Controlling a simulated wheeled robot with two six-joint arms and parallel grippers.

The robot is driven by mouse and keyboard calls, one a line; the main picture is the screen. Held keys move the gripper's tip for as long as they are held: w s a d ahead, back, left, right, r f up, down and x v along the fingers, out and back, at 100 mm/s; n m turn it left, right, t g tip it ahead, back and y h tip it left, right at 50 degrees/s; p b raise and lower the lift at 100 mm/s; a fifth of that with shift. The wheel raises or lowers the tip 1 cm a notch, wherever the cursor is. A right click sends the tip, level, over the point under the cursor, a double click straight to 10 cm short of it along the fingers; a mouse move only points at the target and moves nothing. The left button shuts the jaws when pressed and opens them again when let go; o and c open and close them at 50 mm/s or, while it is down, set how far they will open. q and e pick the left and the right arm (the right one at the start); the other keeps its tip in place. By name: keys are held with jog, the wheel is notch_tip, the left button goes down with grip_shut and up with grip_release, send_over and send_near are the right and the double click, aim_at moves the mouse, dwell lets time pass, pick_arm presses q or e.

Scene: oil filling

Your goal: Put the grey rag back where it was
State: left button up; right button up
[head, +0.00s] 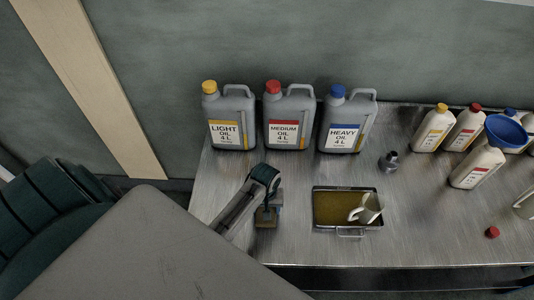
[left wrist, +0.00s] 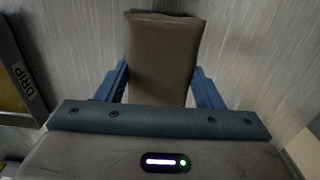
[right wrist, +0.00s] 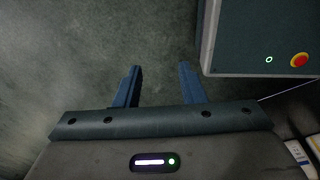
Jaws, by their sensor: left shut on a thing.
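The rag (left wrist: 163,50) is a flat, brownish-grey piece in the left wrist view. It sits between the two blue fingers of my left gripper (head: 268,207), which is shut on it. In the head view the rag (head: 266,217) shows small under the gripper, low over or on the metal table, left of the drip tray. I cannot tell whether it touches the table. My right gripper (right wrist: 157,85) is open and empty in the right wrist view, away from the table; it is out of the head view.
Light (head: 230,116), medium (head: 288,116) and heavy (head: 347,120) oil cans stand behind. White bottles, one with a blue funnel (head: 506,130), stand right. A red cap (head: 492,232) lies front right.

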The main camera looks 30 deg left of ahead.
pick_arm(q)
jog(key=o, duration=0.9)
jog(key=shift+s, duration=0.35)
jog(key=shift+s+r, duration=0.15)
jog(key=shift+r, duration=0.05)
jog(key=shift+w, duration=0.2)
jog(key=shift+r, duration=0.4)
notch_tip(320, 180, up, 11)
jog(key=b, duration=0.2)
jog(key=shift+s+r+b, duration=0.1)
jog(key=shift+s+b, duration=0.05)
jog(key=shift+b, duration=0.15)
pick_arm(e)
jog(key=f, duration=0.2)
jog(key=shift+w+a+f, duration=0.3)
jog(key=shift+w, duration=0.05)
jog(key=shift+a, duration=0.1)
